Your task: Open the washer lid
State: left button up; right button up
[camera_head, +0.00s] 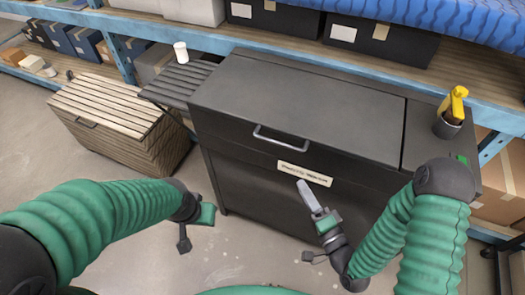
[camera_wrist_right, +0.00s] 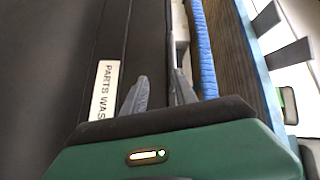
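The washer (camera_head: 300,95) is a dark grey cabinet with a flat lid that is closed. A silver bar handle (camera_head: 280,139) is on the lid's front edge, above a white label (camera_head: 304,173). My right gripper (camera_head: 303,184) is in front of the washer, below and right of the handle, apart from it and empty. In the right wrist view its two grey fingers (camera_wrist_right: 160,78) stand apart, with the label to their left and what looks like the handle (camera_wrist_right: 181,35) beyond them. My left gripper (camera_head: 207,214) hangs over the floor, left of the washer; its fingers are hidden.
A yellow spray bottle in a dark cup (camera_head: 449,115) stands on the washer's right side. A slatted wooden box (camera_head: 120,115) and a slatted side shelf with a white cup (camera_head: 181,53) are on the left. Blue-edged shelving (camera_head: 130,25) runs behind. Floor in front is clear.

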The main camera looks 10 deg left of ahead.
jog(key=m+t, duration=0.1)
jog(key=b, duration=1.3)
send_near(279, 143)
jog(key=w+f, duration=0.1)
jog(key=w, duration=0.1)
jog(key=shift+m+y, duration=0.3)
jog(key=shift+m, duration=0.1)
jog(key=x, duration=0.8)
jog(key=shift+w+a+r, duration=0.15)
jog(key=shift+w+a, duration=0.05)
jog(key=shift+a, duration=0.15)
grip_shut()
jog(key=shift+f, duration=0.25)
